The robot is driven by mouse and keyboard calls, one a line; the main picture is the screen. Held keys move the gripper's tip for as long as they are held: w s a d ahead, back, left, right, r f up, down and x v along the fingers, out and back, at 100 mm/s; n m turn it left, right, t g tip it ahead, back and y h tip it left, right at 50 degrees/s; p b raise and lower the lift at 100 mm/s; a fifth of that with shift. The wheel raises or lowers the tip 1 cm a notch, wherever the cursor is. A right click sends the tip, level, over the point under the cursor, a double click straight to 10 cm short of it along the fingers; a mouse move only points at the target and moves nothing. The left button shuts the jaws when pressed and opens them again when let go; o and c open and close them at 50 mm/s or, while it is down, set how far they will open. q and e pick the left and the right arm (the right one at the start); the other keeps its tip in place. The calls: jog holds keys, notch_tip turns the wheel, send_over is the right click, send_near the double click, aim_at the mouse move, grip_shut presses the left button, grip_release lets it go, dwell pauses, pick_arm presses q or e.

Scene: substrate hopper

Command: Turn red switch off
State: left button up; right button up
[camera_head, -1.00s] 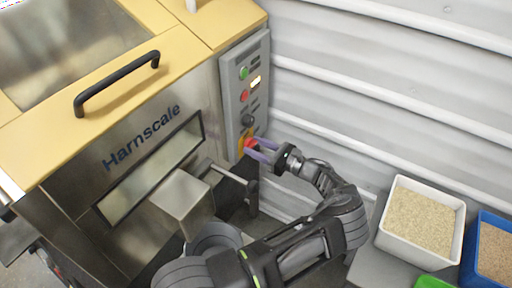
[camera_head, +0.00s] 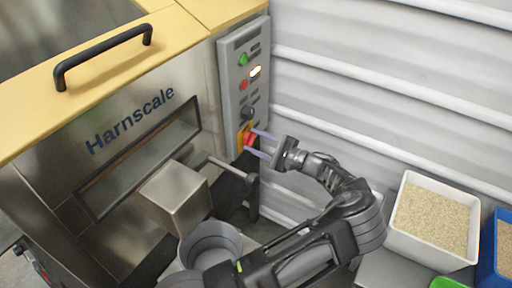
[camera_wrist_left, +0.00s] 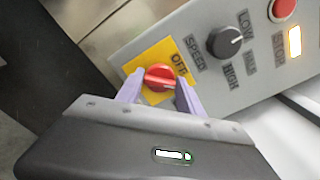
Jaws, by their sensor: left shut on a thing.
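The red switch (camera_wrist_left: 159,78) is a rotary knob on a yellow plate (camera_wrist_left: 150,58) marked OFF, at the lower end of the grey control panel (camera_head: 236,75). In the head view the red switch (camera_head: 250,138) is partly between the purple fingers. My left gripper (camera_head: 257,143) reaches it from the right, and in the left wrist view its fingers (camera_wrist_left: 159,92) stand on both sides of the knob, shut on it. The knob's ridge lies roughly across the picture between the fingertips. My right gripper is not in view.
Above the switch sit a black speed knob (camera_head: 247,113), a red button (camera_head: 243,85), a lit display (camera_head: 256,71) and a green button (camera_head: 243,60). A metal bar (camera_head: 228,169) juts out below the panel. A white bin (camera_head: 398,240) stands at the right.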

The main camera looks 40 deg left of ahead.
pick_arm(q)
jog(key=shift+f+n+b, duration=0.15)
jog(key=shift+n+b, duration=3.2)
jog(key=shift+n, duration=1.15)
jog(key=o, duration=1.4)
jog(key=d, duration=0.7)
jog(key=shift+w+d, duration=0.4)
